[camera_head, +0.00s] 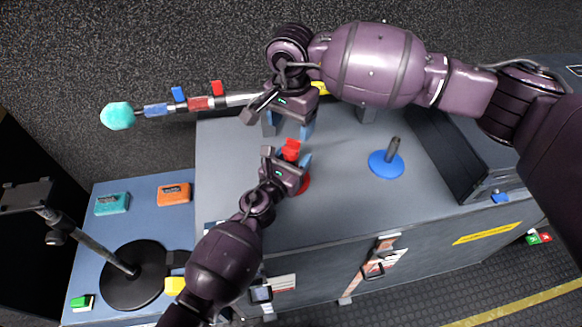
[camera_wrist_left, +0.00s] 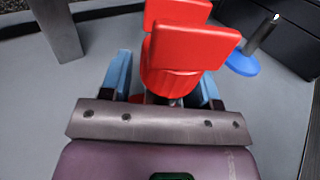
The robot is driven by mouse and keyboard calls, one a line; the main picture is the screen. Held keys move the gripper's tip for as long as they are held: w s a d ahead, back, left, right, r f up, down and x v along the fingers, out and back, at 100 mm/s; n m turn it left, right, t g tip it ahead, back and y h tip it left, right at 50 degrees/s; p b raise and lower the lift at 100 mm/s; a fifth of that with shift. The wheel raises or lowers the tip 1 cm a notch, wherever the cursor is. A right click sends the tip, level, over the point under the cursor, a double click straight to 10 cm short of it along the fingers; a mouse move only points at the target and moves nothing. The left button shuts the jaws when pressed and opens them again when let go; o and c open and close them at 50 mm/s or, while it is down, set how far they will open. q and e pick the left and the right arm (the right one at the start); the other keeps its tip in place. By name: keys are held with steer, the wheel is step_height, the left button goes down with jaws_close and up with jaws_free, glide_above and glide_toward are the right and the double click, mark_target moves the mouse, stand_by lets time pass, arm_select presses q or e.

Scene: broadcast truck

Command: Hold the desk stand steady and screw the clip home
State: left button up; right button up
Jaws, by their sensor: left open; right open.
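A red desk stand with a red round base (camera_head: 304,183) stands on the grey desk top, mostly hidden by my left gripper. A red clip (camera_head: 291,150) sits at its top; it fills the middle of the left wrist view (camera_wrist_left: 195,45). My left gripper (camera_head: 288,160) is open, with its blue fingers (camera_wrist_left: 119,75) on either side of the red stand; whether they touch it I cannot tell. My right gripper (camera_head: 288,126) is open and empty just above the clip in the picture, fingers pointing down. How the clip's thread sits is hidden.
A blue stand (camera_head: 386,164) with a dark post is right of the red one. A rod with a teal foam ball (camera_head: 117,116) extends left past the desk. Teal (camera_head: 112,203) and orange (camera_head: 173,194) boxes and a black round base (camera_head: 133,275) rest on the lower blue surface.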

mark_target(291, 149)
arm_select(q)
jaws_close()
arm_select(e)
steer(key=n, duration=0.4)
steer(key=shift+n, duration=0.3)
stand_by(0.4)
steer(key=shift+f, duration=4)
steer(key=c, duration=1.2)
